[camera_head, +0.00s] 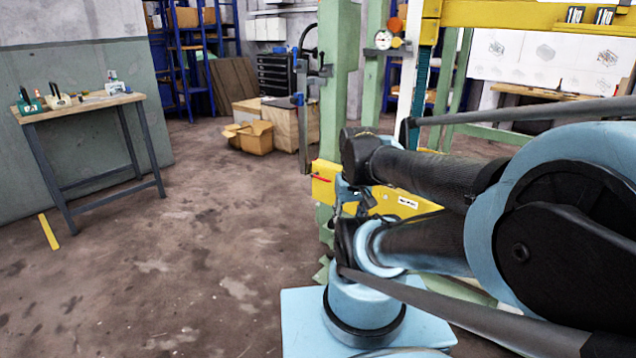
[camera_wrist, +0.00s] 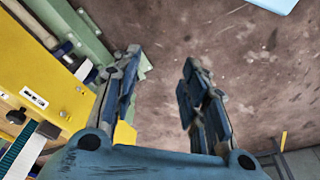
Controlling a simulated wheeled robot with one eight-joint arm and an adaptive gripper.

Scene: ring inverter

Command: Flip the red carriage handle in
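A thin red handle (camera_head: 321,178) shows on the yellow carriage (camera_head: 325,190) on the green column, in the head view. It looks roughly level, and its far end is hard to make out. My gripper (camera_wrist: 162,60) is open in the wrist view, with two blue-black fingers apart and only brown floor between them. In the head view my gripper is just right of the handle, partly hidden by my arm, and appears apart from it. The wrist view shows yellow machine bodywork (camera_wrist: 40,70) left of the fingers; I see no red handle there.
The green column (camera_head: 338,80) and a yellow beam (camera_head: 500,14) stand close to my arm. A workbench (camera_head: 80,104) with small items is at the far left. Cardboard boxes (camera_head: 249,137) lie behind.

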